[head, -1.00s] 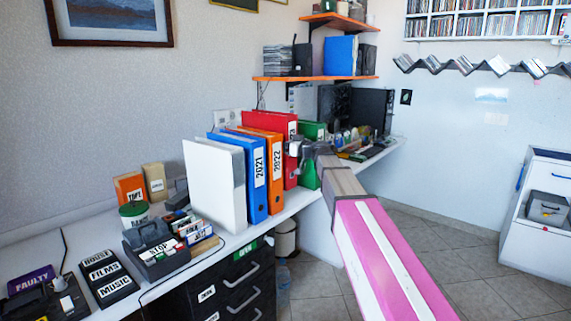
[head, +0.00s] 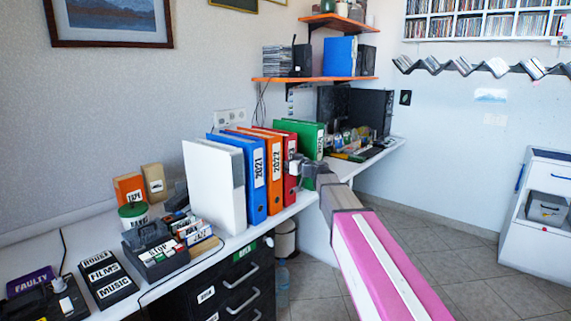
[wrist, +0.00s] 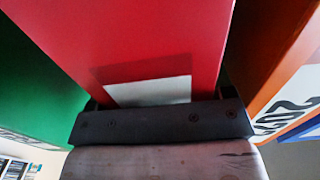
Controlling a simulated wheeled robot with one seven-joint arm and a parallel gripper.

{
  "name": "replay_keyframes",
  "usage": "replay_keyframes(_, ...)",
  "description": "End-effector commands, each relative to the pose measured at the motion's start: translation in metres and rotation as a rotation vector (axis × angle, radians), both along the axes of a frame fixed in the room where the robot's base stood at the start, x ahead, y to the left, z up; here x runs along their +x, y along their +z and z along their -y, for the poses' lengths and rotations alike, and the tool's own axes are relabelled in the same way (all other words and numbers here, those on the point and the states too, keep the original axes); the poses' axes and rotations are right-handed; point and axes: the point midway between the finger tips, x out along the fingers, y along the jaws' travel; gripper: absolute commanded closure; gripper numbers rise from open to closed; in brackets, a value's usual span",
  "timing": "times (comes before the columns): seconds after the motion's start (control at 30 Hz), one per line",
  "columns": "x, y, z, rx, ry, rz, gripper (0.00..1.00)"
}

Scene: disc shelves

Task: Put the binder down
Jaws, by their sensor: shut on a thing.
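A red binder (head: 291,180) stands upright in the row on the white desk, between the orange 2022 binder (head: 275,165) and the green binder (head: 310,138). My gripper (head: 297,167) is shut on the red binder at its spine side. In the wrist view the red binder (wrist: 150,45) fills the middle, close against the dark gripper body, with a white label partly showing. The fingertips are hidden there. The red binder's lower edge looks level with its neighbours, but I cannot tell whether it touches the desk.
The blue 2021 binder (head: 257,180) and a white binder (head: 222,185) stand to the left. In the wrist view, green (wrist: 35,85) is close on the left and orange (wrist: 275,60) on the right. Monitors (head: 370,112) stand farther back. The floor to the right is clear.

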Motion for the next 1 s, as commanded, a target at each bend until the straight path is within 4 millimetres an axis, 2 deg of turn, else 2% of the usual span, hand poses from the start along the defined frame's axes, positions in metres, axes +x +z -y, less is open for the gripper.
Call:
replay_keyframes(0.13, 0.0, 0.0, 0.0, 0.003, 0.0, 0.0, 0.78)
replay_keyframes(0.17, 0.0, -0.001, 0.0, 0.0, 0.0, 0.0, 0.19)
replay_keyframes(0.2, 0.0, -0.001, 0.0, 0.0, 0.0, 0.0, 0.15)
replay_keyframes(0.57, -0.003, 0.0, 0.004, 0.0, 0.0, 0.0, 0.15)
replay_keyframes(0.73, -0.02, 0.0, 0.023, 0.0, -0.001, 0.0, 0.15)
replay_keyframes(1.0, -0.054, 0.0, 0.066, 0.0, -0.001, 0.0, 0.15)
